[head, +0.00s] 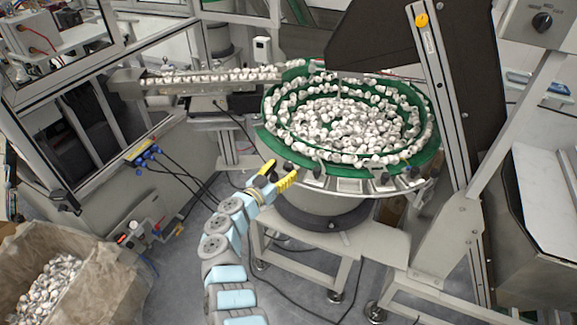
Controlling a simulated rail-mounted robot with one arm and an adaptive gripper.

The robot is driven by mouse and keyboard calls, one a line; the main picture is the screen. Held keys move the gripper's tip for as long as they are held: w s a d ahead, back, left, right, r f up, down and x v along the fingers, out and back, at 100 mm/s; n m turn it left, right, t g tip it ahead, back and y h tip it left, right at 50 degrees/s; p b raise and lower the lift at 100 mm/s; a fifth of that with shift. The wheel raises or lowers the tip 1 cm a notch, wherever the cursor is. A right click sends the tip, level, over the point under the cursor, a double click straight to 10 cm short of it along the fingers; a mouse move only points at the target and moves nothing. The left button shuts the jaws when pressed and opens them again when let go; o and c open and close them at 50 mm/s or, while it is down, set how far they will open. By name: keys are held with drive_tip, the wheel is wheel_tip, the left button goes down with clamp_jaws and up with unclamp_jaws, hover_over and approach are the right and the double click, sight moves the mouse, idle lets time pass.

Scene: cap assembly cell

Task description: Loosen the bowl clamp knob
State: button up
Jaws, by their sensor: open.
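The green vibratory bowl (302,158) full of white caps stands right of centre on a grey round base. Small dark clamp knobs sit along its front rim, one (385,178) at the front right. Another dark knob (289,167) is at the left front of the rim. My gripper (283,169) is there with its two yellow fingers spread, open, their tips pointing at the bowl. The knob appears between or just beyond the fingertips. I cannot tell whether they touch it.
A feed track (205,79) with caps runs left from the bowl. A dark chute with a light metal post (440,90) rises at right. A cardboard box (105,285) of caps stands lower left. Black cables (185,178) hang from the left cabinet. The bowl stands on a grey table (375,247).

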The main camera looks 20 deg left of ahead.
sight(285, 167)
drive_tip(key=shift+b+x, duration=0.45)
drive_tip(key=shift+x, duration=1.1)
clamp_jaws()
